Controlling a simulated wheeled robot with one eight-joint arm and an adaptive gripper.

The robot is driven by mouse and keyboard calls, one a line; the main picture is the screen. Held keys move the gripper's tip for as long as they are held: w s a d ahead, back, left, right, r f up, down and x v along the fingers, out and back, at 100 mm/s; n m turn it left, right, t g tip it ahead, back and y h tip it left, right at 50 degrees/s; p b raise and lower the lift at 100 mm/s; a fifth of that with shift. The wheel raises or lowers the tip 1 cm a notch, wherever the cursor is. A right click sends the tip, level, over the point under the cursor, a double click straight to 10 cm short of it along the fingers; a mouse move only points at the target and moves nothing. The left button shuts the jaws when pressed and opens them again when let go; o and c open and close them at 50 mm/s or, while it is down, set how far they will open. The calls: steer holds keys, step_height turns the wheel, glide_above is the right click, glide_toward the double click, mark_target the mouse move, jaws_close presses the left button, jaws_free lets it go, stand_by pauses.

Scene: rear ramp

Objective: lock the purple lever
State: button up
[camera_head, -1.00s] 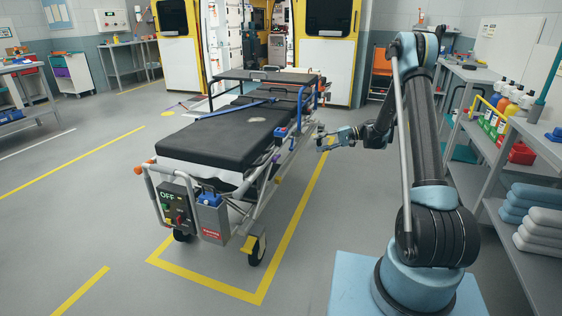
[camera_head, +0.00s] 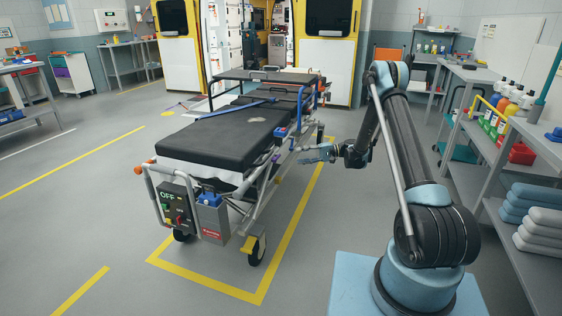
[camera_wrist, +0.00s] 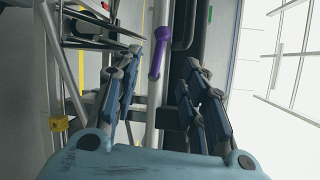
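The purple lever (camera_wrist: 158,52) is in the upper middle of the wrist view, lying roughly along a pale metal tube, its thicker rounded end uppermost. My gripper (camera_wrist: 160,66) is open, with one dark blue finger on each side of the lever in the picture. I see no contact between fingers and lever. In the head view my gripper (camera_head: 308,154) is beside the right side rail of the stretcher (camera_head: 222,138), at about the height of its frame. The lever is too small to make out clearly in the head view.
The stretcher stands on wheels inside a yellow floor outline, with a grey box (camera_head: 212,219) at its near end. A shelf bench (camera_head: 490,90) with bottles runs along the right. A yellow clip (camera_wrist: 59,124) shows left in the wrist view.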

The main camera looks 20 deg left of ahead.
mark_target(277, 158)
steer(key=x, duration=1)
steer(key=shift+a, duration=0.35)
steer(key=shift+s, duration=0.15)
steer(key=shift+c, duration=0.5)
jaws_close()
